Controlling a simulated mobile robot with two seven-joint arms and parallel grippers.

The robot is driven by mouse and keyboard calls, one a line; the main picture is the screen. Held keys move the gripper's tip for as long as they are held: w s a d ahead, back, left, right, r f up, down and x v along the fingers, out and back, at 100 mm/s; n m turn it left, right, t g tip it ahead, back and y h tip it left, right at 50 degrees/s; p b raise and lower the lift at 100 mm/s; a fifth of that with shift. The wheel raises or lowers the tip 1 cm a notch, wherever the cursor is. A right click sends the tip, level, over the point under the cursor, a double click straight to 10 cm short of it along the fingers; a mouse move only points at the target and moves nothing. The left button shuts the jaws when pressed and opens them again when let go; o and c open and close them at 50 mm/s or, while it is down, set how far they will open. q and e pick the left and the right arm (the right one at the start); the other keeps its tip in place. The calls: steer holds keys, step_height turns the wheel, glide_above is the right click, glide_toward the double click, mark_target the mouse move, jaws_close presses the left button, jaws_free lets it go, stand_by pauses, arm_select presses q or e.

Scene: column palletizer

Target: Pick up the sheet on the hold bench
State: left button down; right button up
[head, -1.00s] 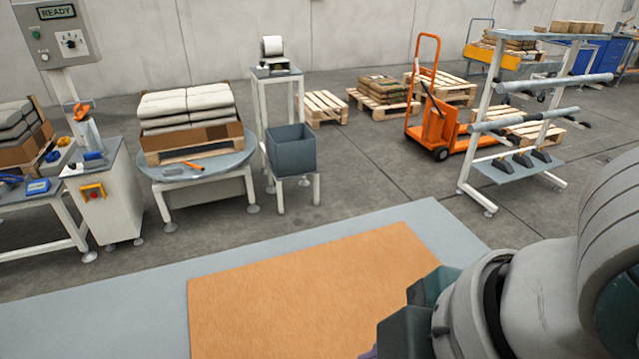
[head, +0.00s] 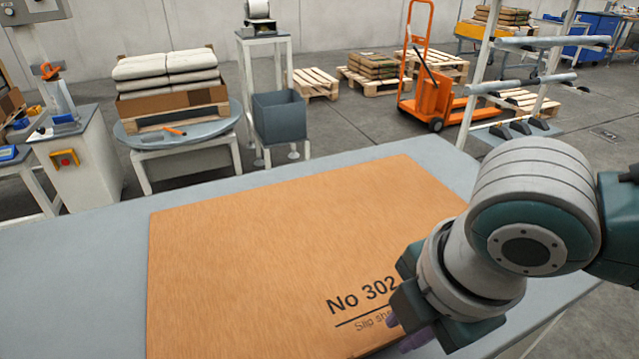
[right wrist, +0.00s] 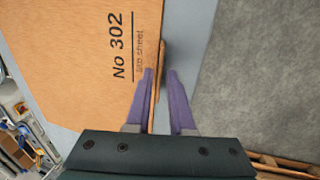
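The sheet (head: 250,240) is a flat orange-brown slip sheet marked "No 302" lying on the grey hold bench (head: 60,275). In the right wrist view the sheet (right wrist: 70,50) fills the upper left, with a narrow brown lip along its edge. My right gripper (head: 415,335) is at the sheet's near right corner in the head view, its fingers partly hidden. In the right wrist view my right gripper (right wrist: 163,78) has its purple fingers apart, one on each side of the lip, with a gap on the right side. My left gripper is out of view.
Behind the bench stand a round table (head: 205,135) with stacked sacks on a pallet, a grey bin (head: 280,117) and an orange pallet truck (head: 432,97). A metal rack (head: 530,85) stands at the right. The bench left of the sheet is clear.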

mark_target(401, 335)
steer(key=x, duration=0.2)
steer(key=b+x, duration=0.1)
steer(key=x, duration=0.1)
steer(key=shift+w+d+f, duration=0.1)
steer(key=shift+d, duration=0.15)
jaws_close()
stand_by(1.1)
